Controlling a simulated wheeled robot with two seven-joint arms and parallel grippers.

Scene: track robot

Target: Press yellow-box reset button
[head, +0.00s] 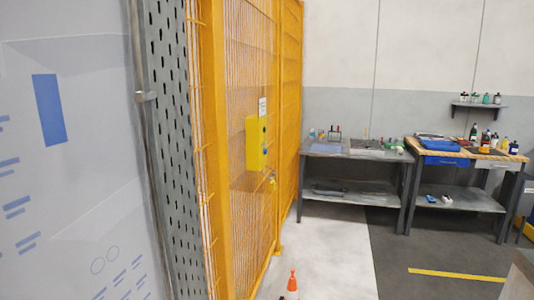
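A yellow box (257,143) is mounted on the orange mesh fence (235,60) near the middle of the head view. Its side face carries small dark and light controls that are too small to tell apart, so I cannot pick out the reset button. A white label (262,107) sits above the box, and something small hangs below it. Neither of my grippers shows in this view.
A grey panel (75,150) with blue marks and a perforated metal strip (172,130) stand at the left. An orange cone (291,283) stands on the floor near the fence. Two workbenches (355,152) (455,152) line the back wall. Pale floor is clear between.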

